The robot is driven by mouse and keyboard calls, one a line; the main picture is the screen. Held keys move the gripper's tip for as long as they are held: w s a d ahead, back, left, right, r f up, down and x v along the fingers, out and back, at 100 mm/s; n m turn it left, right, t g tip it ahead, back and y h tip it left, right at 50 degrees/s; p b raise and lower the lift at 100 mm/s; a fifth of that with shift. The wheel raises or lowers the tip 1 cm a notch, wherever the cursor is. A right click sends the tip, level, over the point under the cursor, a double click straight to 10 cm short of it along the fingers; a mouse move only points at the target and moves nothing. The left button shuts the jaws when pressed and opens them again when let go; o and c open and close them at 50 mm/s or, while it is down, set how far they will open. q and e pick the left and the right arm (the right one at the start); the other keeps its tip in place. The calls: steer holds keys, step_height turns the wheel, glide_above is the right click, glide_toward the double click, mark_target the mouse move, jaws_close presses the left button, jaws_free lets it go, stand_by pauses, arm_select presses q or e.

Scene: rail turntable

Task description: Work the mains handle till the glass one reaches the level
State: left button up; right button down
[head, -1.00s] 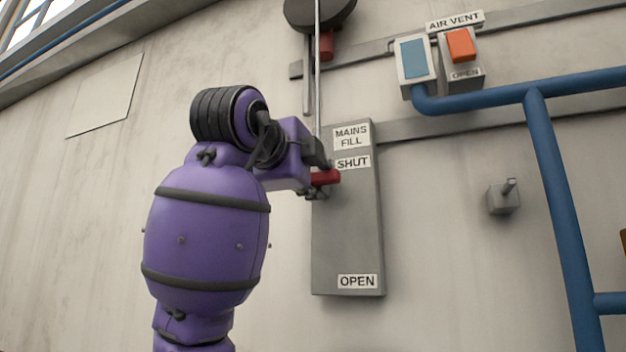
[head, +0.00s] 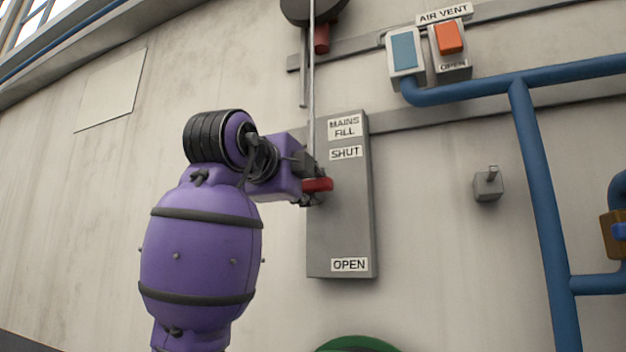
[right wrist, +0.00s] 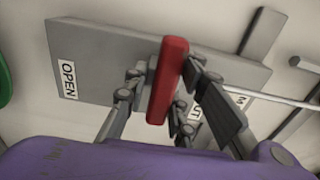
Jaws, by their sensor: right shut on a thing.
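The red mains handle (head: 318,184) sticks out from the grey mains fill plate (head: 340,220), a little below the SHUT label and well above the OPEN label. My right gripper (head: 312,188) is shut on the handle. In the right wrist view the red handle (right wrist: 167,85) lies between the fingers of my gripper (right wrist: 170,75), with the OPEN label off to the left. A thin rod runs up from the handle area. No glass or level mark can be made out in these views. My left gripper is out of view.
An air vent box (head: 450,50) with an orange-red switch is at the upper right. Blue pipes (head: 540,190) run along the right side. A small grey box (head: 488,184) is on the wall between plate and pipe. A green curved thing (head: 357,343) shows at the bottom edge.

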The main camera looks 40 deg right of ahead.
steer(key=shift+s+r, duration=0.1)
steer(key=shift+r, duration=0.1)
steer(key=c, duration=1.6)
jaws_free()
steer(key=shift+a, duration=0.15)
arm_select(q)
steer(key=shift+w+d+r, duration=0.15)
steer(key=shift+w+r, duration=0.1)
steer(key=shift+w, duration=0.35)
arm_select(e)
steer(key=v, duration=1.2)
